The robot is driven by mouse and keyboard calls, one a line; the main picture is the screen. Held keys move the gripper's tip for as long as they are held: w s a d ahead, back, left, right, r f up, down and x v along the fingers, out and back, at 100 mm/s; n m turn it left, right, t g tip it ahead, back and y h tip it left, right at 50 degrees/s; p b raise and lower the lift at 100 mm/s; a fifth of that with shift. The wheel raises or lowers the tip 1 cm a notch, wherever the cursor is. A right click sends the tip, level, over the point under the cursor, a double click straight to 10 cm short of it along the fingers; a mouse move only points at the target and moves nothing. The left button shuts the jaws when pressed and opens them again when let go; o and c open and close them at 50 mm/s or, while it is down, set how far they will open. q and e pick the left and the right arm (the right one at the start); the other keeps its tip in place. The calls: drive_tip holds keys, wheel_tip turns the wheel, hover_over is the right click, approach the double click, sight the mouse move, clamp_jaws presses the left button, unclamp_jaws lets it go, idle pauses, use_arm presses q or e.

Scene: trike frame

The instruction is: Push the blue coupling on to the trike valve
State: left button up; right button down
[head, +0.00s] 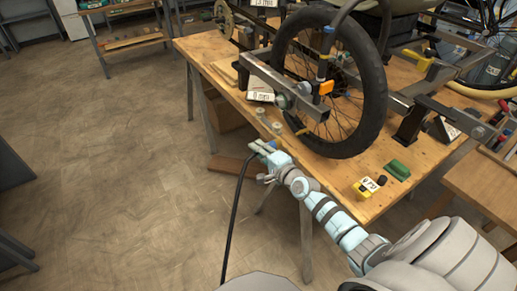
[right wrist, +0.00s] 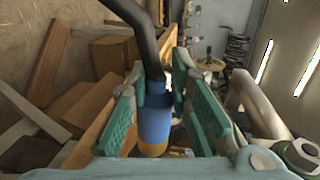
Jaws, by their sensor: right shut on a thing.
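My right gripper (head: 262,149) is off the near-left edge of the workbench, left of and below the trike wheel (head: 374,90). In the right wrist view its green-padded fingers (right wrist: 158,105) are shut on the blue coupling (right wrist: 155,122). The coupling has an orange-yellow end, and a black hose (right wrist: 140,25) joins its other end. In the head view the hose (head: 234,215) hangs from the gripper towards the floor. The coupling is apart from the wheel. I cannot make out the valve for certain. My left gripper is not in view.
The wooden workbench (head: 215,50) carries the trike. A yellow gauge with a PSI label (head: 367,188) and a green block (head: 397,170) lie near its front edge. Cardboard boxes (head: 225,110) and a brown plank (head: 228,167) are below. The floor at left is clear.

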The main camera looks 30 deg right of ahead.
sight(277, 146)
drive_tip(key=shift+w+f, duration=0.2)
drive_tip(key=shift+f, duration=0.05)
drive_tip(key=shift+s+r+n+p, duration=0.1)
drive_tip(key=shift+r+n+p, duration=0.15)
drive_tip(key=shift+p, duration=0.35)
drive_tip(key=d+b, duration=0.2)
drive_tip(key=d, duration=0.1)
drive_tip(key=d+f+b, duration=0.1)
drive_tip(key=d+b, duration=0.1)
drive_tip(key=shift+d+r, duration=0.2)
drive_tip(key=shift+d, duration=0.2)
drive_tip(key=shift+r, duration=0.1)
drive_tip(key=shift+s+d+b, duration=0.1)
drive_tip(key=shift+d+b, duration=0.05)
drive_tip(key=shift+b, duration=0.35)
idle(0.6)
